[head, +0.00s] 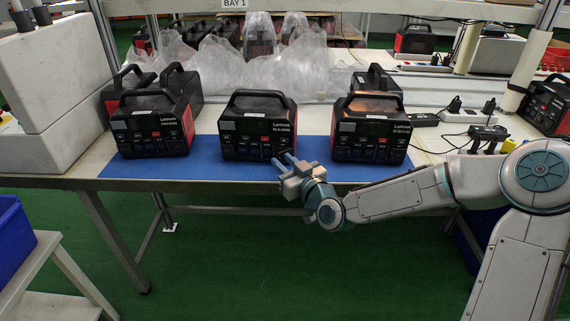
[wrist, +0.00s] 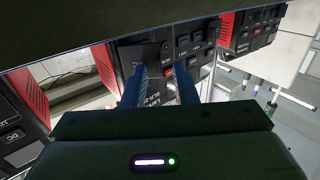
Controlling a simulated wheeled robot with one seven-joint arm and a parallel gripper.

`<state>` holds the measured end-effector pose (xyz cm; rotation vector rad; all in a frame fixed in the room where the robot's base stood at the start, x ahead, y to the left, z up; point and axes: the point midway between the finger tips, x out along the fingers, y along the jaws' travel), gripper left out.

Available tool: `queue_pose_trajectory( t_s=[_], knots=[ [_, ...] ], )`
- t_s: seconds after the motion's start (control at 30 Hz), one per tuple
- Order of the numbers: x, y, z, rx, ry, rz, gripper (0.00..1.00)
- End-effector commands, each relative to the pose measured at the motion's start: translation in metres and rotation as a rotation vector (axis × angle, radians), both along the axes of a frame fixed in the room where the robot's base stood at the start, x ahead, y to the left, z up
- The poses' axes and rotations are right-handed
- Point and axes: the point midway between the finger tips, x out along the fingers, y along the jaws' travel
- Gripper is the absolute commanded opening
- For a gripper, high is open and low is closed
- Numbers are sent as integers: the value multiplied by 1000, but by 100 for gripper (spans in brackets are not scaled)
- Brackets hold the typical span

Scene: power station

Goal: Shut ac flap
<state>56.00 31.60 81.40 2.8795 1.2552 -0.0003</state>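The middle power station (head: 258,127), black with red sides, stands upright on the blue mat (head: 205,170). My gripper (head: 284,161) is low in front of its right half, fingers pointing at the front face. In the wrist view my gripper (wrist: 162,68) shows two blue fingers apart with nothing held between them. A dark plate (wrist: 138,53), which looks like the AC flap standing out from the panel, is at the left fingertip. I cannot tell whether they touch. Rows of buttons (wrist: 190,42) show beyond the right finger. Part of the panel is hidden by the fingers.
Similar power stations stand to the left (head: 150,128) and right (head: 370,130), with others behind. Clear plastic bags (head: 260,60) lie at the back. Plugs and cables (head: 470,115) are on the right. The mat's front strip is mostly clear.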

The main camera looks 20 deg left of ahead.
Motion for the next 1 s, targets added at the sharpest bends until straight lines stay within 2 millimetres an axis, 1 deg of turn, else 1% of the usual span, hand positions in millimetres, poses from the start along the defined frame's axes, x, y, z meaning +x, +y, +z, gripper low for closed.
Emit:
queue_pose_trajectory(
  t_s=[0.17,0.2,0.27,0.67,0.83,1.0],
  knots=[
    [0,0,0,0,0,0,26],
    [0,0,0,0,0,0,15],
    [0,0,0,0,0,0,0],
    [-1,2,-1,-1,-1,-24,0],
    [-1,6,-2,-2,-4,-84,0],
    [-1,13,-3,-1,-7,-182,0]
  ],
)
